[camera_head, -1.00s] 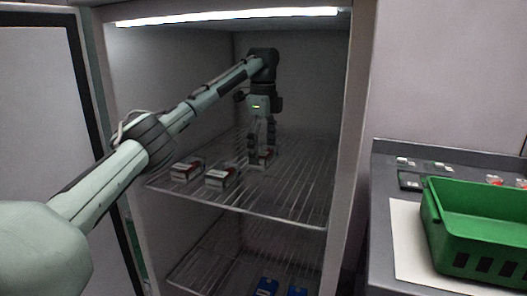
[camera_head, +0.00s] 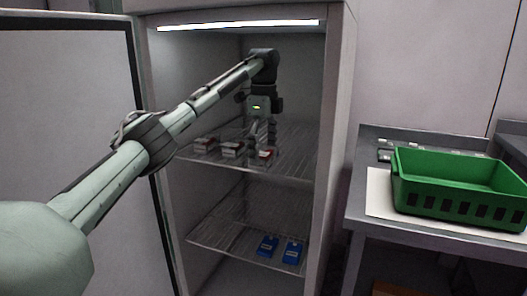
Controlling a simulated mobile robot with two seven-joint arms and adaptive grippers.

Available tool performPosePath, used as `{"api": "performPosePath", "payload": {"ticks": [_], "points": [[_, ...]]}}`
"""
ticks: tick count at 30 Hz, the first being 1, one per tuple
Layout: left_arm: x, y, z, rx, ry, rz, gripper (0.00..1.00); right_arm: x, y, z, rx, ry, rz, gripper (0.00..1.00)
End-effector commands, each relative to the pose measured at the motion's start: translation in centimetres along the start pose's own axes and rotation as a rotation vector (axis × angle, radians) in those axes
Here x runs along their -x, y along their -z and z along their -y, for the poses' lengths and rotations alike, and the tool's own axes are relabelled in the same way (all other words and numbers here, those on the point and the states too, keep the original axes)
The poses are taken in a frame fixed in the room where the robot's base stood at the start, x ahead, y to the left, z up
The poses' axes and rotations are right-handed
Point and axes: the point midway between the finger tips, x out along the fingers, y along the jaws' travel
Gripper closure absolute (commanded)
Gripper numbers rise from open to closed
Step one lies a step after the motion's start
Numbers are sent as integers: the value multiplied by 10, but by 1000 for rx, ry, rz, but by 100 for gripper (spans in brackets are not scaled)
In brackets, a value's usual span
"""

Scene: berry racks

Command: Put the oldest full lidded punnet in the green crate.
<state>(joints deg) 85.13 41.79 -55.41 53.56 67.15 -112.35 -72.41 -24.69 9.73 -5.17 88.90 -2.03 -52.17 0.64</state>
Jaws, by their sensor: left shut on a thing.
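My left gripper (camera_head: 261,136) reaches into the open fridge above its upper shelf, fingers down. It is shut on a small punnet (camera_head: 267,154) with a red and white label, held near the front edge of the shelf. Two similar punnets stand to its left on the upper shelf, a left one (camera_head: 205,145) and a middle one (camera_head: 230,149). Their dates are too small to read. The green crate (camera_head: 450,197) stands on the counter at the right; its inside looks empty where I can see it. My right gripper is out of view.
Two blue packs, one (camera_head: 267,246) and another (camera_head: 292,252), lie on the lower fridge shelf (camera_head: 225,238). The fridge door (camera_head: 75,120) is open at the left.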

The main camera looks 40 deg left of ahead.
Motion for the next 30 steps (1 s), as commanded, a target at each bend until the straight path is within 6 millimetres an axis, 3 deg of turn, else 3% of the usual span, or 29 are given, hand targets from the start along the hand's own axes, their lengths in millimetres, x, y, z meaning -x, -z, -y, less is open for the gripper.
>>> {"api": "performPosePath", "payload": {"ticks": [2, 11, 24, 30], "points": [[0, 0, 0, 0, 1, 0, 46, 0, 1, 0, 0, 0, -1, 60], [-33, 42, -46, 272, -2, 2, 46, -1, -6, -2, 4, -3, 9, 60], [-108, 147, -159, 980, -4, 0, 45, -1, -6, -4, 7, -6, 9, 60], [-130, 180, -193, 1213, -3, -1, 45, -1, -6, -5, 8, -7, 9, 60]]}}
